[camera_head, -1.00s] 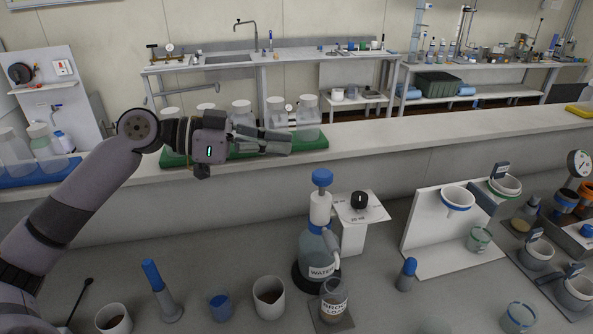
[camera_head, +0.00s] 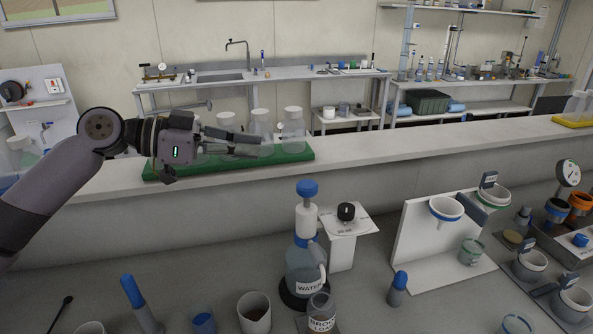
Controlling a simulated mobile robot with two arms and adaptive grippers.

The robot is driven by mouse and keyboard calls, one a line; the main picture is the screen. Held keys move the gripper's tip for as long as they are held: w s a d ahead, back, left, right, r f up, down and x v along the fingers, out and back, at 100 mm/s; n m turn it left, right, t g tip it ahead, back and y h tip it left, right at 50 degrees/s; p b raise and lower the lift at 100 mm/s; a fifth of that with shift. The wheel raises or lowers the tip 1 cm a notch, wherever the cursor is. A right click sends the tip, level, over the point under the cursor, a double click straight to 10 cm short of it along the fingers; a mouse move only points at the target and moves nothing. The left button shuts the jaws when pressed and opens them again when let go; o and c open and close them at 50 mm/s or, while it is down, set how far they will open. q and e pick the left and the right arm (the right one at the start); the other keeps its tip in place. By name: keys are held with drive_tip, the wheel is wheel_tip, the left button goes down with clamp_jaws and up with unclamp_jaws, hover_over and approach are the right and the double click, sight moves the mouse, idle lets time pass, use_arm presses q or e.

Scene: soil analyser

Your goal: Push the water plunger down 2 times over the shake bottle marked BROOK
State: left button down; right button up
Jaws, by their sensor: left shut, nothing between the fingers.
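The water bottle (camera_head: 302,270) is a clear bottle labelled WATER, standing upright on a dark round base at the bench's middle. Its plunger (camera_head: 307,188) has a blue cap on a white neck and stands raised. The shake bottle (camera_head: 320,316), with a label reading BROOK LOAM, stands in front of it at the lower edge of the view, below the spout. My left gripper (camera_head: 258,140) is shut and empty, level, in front of the green tray of bottles, up and left of the plunger and apart from it. My right gripper is out of view.
The green tray (camera_head: 165,172) with several clear bottles rests on the ledge behind. A white stand with a black knob (camera_head: 346,212) is just right of the plunger. A grey blue-topped tool (camera_head: 397,290), a white panel (camera_head: 420,235) and a beaker (camera_head: 254,313) stand nearby.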

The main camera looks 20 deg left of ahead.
use_arm(q)
drive_tip(key=p, duration=0.6)
hover_over(298, 187)
drive_tip(key=shift+d+f, duration=0.2)
drive_tip(key=shift+f, duration=0.65)
wheel_tip(298, 187, down, 3)
drive_tip(key=shift+a+f, duration=0.1)
drive_tip(key=shift+a, duration=0.05)
drive_tip(key=shift+s+a+f, duration=0.1)
drive_tip(key=shift+a+f, duration=0.05)
drive_tip(key=shift+f, duration=0.5)
drive_tip(key=shift+f, duration=0.1)
